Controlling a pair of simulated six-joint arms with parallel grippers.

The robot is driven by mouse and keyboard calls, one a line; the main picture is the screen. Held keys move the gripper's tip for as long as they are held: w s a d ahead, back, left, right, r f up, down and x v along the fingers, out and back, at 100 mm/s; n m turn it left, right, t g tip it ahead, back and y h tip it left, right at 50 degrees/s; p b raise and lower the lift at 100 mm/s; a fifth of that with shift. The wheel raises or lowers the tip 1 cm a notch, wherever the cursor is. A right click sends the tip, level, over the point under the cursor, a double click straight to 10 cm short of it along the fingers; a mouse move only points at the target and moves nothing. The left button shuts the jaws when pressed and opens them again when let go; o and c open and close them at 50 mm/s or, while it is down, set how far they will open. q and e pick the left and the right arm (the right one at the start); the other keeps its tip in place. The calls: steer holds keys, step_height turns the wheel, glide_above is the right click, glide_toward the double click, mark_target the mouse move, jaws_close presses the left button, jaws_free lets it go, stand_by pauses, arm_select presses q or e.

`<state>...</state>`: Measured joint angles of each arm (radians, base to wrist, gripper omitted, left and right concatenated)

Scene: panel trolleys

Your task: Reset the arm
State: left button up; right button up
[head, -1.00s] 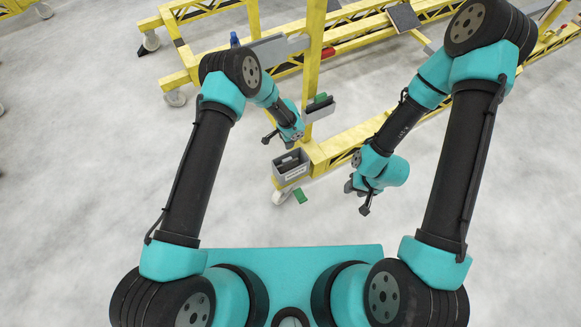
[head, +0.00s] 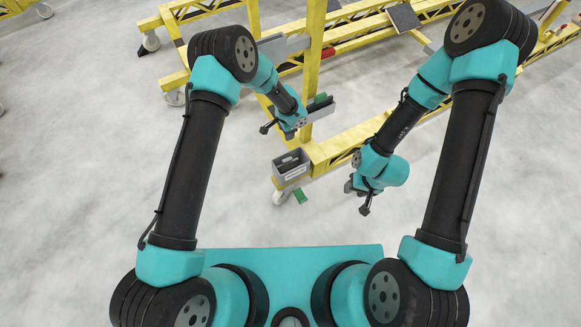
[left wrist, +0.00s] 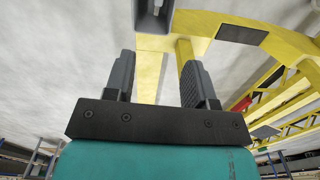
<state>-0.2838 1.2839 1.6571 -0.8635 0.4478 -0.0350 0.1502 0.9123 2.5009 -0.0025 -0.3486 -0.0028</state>
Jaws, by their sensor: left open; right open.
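My left arm comes in from the left in the head view, and its gripper (head: 277,131) hangs just above the grey bin on the trolley corner. In the left wrist view the two fingers of this gripper (left wrist: 160,85) stand wide apart with nothing between them. My right gripper (head: 357,196) is over bare floor, right of the trolley corner. It is open and holds nothing that I can see. Both grippers are clear of the floor.
A yellow trolley frame (head: 313,75) stands ahead, with a grey bin (head: 291,167) at its near corner. A small green piece (head: 300,196) is beside the caster (head: 281,197). A grey holder (head: 321,111) with a green item sits on the post. Open floor lies left and right.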

arm_select(q)
steer(key=s+a+r+n+h, duration=0.2)
steer(key=s+a+n, duration=0.5)
steer(key=s+a, duration=0.4)
steer(key=s+a+r+n+h, duration=0.1)
steer(key=s+a+r+n, duration=0.2)
steer(key=s+a+n, duration=0.5)
steer(key=s+a, duration=0.3)
steer(key=s, duration=0.6)
steer(key=shift+a+r+t+h, duration=0.15)
steer(key=shift+a+t+h, duration=0.1)
steer(key=shift+t+h, duration=0.15)
